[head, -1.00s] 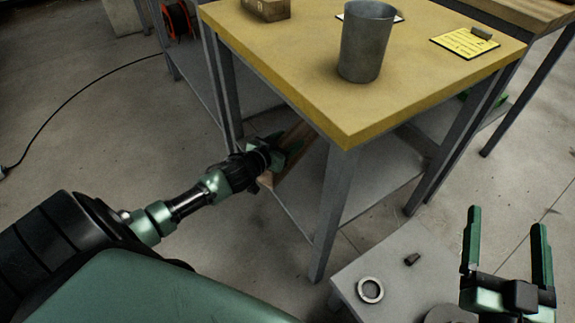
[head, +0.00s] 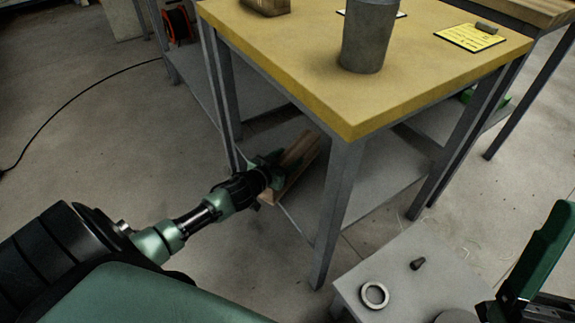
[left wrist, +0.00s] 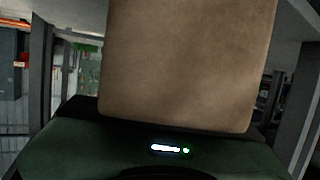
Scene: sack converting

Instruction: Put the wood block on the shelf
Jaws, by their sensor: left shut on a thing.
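The wood block (head: 301,150) is brown and long, and sits in my left gripper (head: 272,172). The gripper is shut on it at the near left side of the workbench, under the top. The block reaches in over the grey lower shelf (head: 385,180), tilted in the picture. I cannot tell whether it touches the shelf. In the left wrist view the block (left wrist: 185,65) fills the middle, right in front of the gripper. My right gripper (head: 535,255) shows only partly at the lower right edge, with one green finger visible.
The yellow workbench top (head: 290,60) overhangs the shelf, with a grey metal cup (head: 368,40) and a yellow card (head: 468,38) on it. A bench leg (head: 335,205) stands right of my gripper. A low grey table (head: 405,265) holds a ring (head: 374,295).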

